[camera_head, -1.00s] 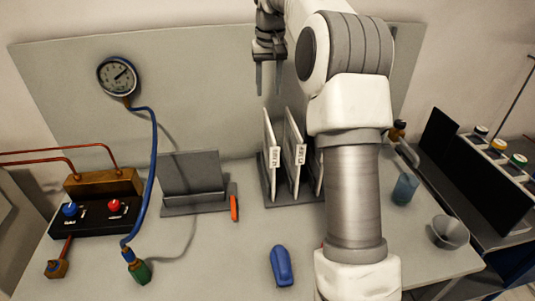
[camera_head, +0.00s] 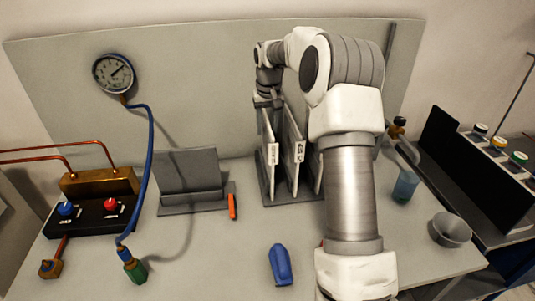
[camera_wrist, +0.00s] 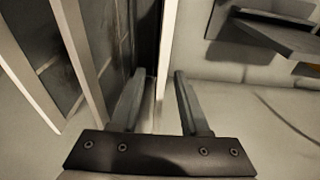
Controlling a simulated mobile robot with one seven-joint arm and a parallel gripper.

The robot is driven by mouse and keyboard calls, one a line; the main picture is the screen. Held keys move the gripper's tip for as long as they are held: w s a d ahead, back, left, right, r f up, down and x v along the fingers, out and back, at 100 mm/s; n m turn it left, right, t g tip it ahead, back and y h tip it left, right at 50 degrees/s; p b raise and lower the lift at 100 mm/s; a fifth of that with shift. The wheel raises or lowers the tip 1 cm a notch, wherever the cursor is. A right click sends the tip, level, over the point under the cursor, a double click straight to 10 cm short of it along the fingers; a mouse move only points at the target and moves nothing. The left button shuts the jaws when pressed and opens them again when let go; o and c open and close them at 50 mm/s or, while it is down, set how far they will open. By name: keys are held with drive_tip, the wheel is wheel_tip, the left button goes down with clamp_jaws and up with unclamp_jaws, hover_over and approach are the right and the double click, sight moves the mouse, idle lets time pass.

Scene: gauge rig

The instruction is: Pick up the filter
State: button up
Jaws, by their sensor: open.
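Upright white-edged panels that look like filters stand side by side in a dark rack. The left filter (camera_head: 269,143) and the middle filter (camera_head: 292,148) carry small white labels too small to read surely. A third filter (camera_head: 316,165) is mostly hidden by my arm. My gripper (camera_head: 266,102) is at the top of the left filter in the head view. In the wrist view my gripper (camera_wrist: 161,74) is open, and the pale edge of one filter (camera_wrist: 168,42) runs between its two fingers. I cannot tell whether either finger touches it. Other filters (camera_wrist: 78,55) stand to the left.
The rack base (camera_head: 265,192) sits on the bench. A grey stand (camera_head: 188,175), an orange marker (camera_head: 232,206) and a blue object (camera_head: 280,265) lie nearby.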

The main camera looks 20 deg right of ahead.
wheel_tip(320, 180, down, 2)
drive_tip(key=shift+w+f, duration=0.15)
clamp_jaws()
idle(0.3)
